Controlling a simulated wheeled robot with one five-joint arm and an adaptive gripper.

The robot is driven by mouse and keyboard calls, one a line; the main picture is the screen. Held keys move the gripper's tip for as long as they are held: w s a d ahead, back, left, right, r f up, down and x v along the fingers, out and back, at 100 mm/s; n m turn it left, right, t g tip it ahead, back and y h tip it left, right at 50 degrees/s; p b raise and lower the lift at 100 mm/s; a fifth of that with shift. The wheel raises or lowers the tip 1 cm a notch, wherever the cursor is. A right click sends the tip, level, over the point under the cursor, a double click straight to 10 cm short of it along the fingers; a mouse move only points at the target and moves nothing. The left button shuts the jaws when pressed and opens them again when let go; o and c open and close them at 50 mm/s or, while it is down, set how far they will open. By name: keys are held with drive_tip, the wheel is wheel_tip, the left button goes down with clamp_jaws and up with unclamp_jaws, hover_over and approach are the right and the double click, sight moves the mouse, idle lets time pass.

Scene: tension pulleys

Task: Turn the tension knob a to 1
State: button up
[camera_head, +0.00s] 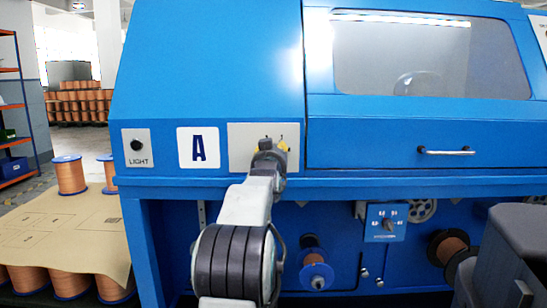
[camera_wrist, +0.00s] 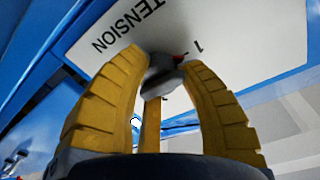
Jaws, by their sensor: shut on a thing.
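In the wrist view the plate (camera_wrist: 90,25) shows "TENSION" and a "1" mark at a tilt. The tension knob (camera_wrist: 163,76) is dark, with a small red mark near the side toward the "1"; its exact setting cannot be told. My gripper (camera_wrist: 163,62) has its yellow fingers on both sides of the knob and is shut on it. In the head view my gripper (camera_head: 268,147) is at the plate, and my arm hides the knob.
A drawer handle (camera_head: 446,152) sticks out at the right. Below are a small dial plate (camera_head: 384,222) and a copper spool (camera_head: 313,258).

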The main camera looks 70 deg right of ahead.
drive_tip(key=shift+f+n+b, duration=0.3)
drive_tip(key=shift+f+n, duration=0.15)
drive_tip(key=shift+n, duration=0.45)
drive_tip(key=shift+d, duration=0.1)
drive_tip(key=o, duration=1.2)
drive_tip(key=shift+r, duration=0.2)
drive_tip(key=shift+a+r, duration=0.1)
drive_tip(key=shift+a, duration=0.25)
drive_tip(key=v, duration=1.1)
drive_tip(key=shift+s, duration=0.2)
drive_tip(key=shift+a, duration=0.1)
